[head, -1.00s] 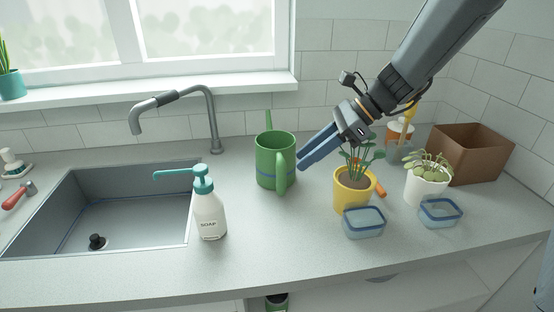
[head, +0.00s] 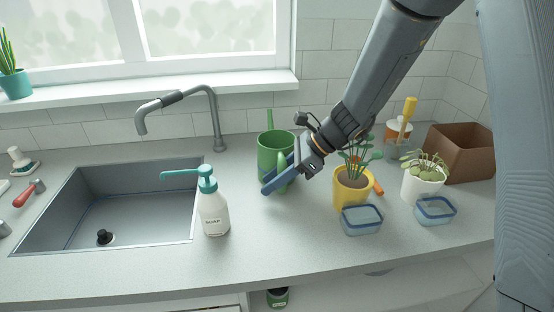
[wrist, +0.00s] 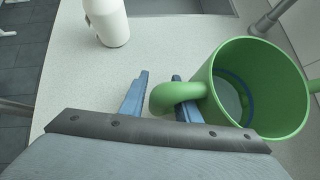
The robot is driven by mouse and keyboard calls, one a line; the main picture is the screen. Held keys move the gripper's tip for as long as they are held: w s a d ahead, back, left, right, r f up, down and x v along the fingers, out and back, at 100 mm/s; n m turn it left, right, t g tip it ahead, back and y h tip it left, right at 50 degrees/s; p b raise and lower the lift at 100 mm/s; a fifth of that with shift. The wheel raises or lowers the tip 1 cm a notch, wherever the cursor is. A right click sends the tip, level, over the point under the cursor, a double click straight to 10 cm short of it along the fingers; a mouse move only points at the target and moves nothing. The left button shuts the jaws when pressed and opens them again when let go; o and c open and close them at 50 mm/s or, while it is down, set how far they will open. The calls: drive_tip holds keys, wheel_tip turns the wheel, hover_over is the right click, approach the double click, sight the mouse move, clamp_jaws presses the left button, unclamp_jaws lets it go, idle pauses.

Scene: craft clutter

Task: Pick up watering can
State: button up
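The green watering can (head: 268,152) stands upright on the counter behind my gripper (head: 270,186), its handle toward the front. In the wrist view the can (wrist: 282,75) is at the right, its open top showing and its handle curving left. My gripper (wrist: 160,82) is open there. One blue finger is left of the handle with a gap. The other finger passes behind or through the handle loop, so the handle hides its middle. I cannot tell whether it touches. In the head view the fingers cover the can's lower front.
A yellow pot (head: 350,192), a white pot (head: 421,183), two clear containers (head: 361,221) (head: 435,211) and a brown box (head: 462,155) crowd the right. Counter in front is clear.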

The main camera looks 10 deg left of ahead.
clamp_jaws()
drive_tip(key=shift+r, duration=0.1)
idle(0.4)
